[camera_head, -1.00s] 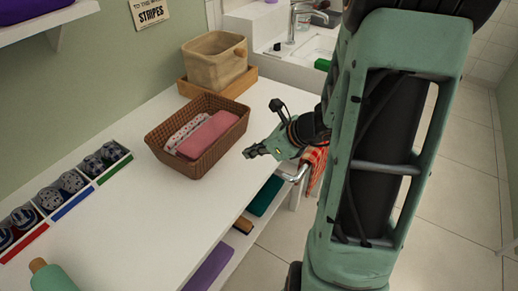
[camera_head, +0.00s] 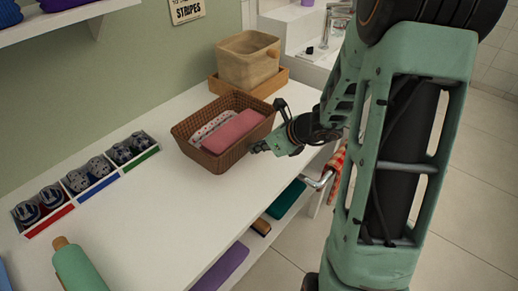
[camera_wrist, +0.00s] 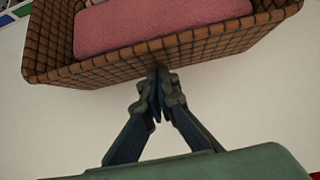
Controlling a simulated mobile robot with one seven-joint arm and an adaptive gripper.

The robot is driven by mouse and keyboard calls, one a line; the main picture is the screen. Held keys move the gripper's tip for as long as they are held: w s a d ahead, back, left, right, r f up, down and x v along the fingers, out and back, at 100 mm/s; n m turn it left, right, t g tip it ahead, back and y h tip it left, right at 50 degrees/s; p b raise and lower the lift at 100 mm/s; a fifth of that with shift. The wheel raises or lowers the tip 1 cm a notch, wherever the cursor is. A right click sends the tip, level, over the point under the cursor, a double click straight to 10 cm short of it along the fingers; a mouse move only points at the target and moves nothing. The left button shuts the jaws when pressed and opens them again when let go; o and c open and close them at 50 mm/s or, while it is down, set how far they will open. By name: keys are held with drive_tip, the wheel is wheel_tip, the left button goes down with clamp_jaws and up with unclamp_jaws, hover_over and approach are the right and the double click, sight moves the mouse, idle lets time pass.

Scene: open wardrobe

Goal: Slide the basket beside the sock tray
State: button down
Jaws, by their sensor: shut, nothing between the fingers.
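The brown woven basket (camera_head: 237,157) stands on the white counter, holding a folded pink cloth (camera_head: 235,131) and a patterned cloth (camera_head: 213,127). The sock tray (camera_head: 98,188) is left of it, with rolled grey and dark socks and red, blue and green front labels. A small gap separates the basket from the green-labelled end. My gripper (camera_head: 254,148) is shut and empty, low at the basket's right-hand wall. In the wrist view, its fingertips (camera_wrist: 159,80) are at the basket wall (camera_wrist: 205,48); I cannot tell whether they touch.
A tan bin (camera_head: 248,62) sits in a wooden tray (camera_head: 270,87) behind the basket. A green bottle (camera_head: 78,268) is at the near left. The counter between bottle and basket is clear. An orange checked cloth (camera_head: 335,160) hangs on a rail at the right edge.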

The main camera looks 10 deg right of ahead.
sight(214, 129)
drive_tip(key=w+a, duration=0.3)
drive_tip(key=w, duration=0.1)
drive_tip(key=w+a, duration=0.3)
drive_tip(key=w, duration=0.1)
drive_tip(key=w+a, duration=0.3)
drive_tip(key=w, duration=0.1)
drive_tip(key=shift+w+a+p, duration=0.15)
drive_tip(key=shift+a+p, duration=0.2)
drive_tip(key=shift+p, duration=0.05)
drive_tip(key=shift+d, duration=0.15)
